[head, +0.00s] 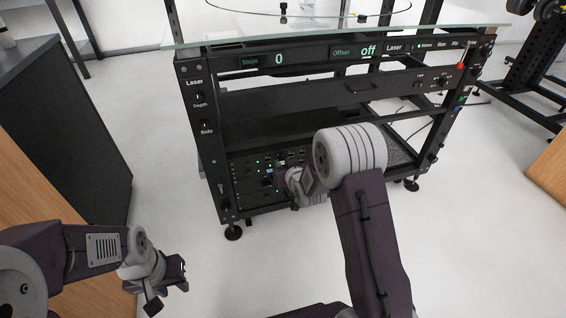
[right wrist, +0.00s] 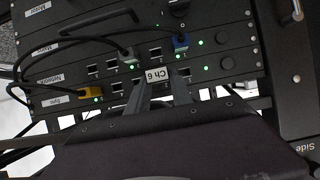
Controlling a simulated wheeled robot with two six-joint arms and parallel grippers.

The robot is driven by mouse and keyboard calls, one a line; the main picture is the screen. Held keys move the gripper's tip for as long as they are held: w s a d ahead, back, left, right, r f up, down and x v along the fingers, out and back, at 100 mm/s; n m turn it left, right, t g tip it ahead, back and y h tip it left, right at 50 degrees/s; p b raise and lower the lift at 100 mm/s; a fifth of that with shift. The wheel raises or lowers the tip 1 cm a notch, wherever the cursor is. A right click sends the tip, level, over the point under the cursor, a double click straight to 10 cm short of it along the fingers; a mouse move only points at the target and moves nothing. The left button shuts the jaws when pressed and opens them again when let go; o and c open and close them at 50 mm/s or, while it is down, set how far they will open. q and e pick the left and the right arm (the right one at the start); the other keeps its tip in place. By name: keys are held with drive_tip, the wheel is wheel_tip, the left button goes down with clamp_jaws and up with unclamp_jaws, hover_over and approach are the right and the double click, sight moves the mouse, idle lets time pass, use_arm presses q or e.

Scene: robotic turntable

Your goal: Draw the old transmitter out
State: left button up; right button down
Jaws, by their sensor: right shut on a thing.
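My right gripper (right wrist: 163,92) is shut on a small module with a white "Ch 6" label (right wrist: 157,75), which I take to be the old transmitter. The label faces up at the fingertips, against the port row of a black rack unit (right wrist: 215,62). I cannot tell how far the module sits inside its port. In the head view the right gripper (head: 278,178) is at the rack's lower front, partly hidden by my wrist. My left gripper (head: 168,284) is open and empty over the floor at lower left, far from the rack.
A blue plug (right wrist: 181,42), a grey plug (right wrist: 127,54) and a yellow plug (right wrist: 91,92) with black cables sit close to the right gripper. The turntable frame (head: 330,55) with its glass top stands above. A dark cabinet (head: 60,130) is at left. White floor between is clear.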

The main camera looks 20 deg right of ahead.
drive_tip(key=shift+s, duration=1.35)
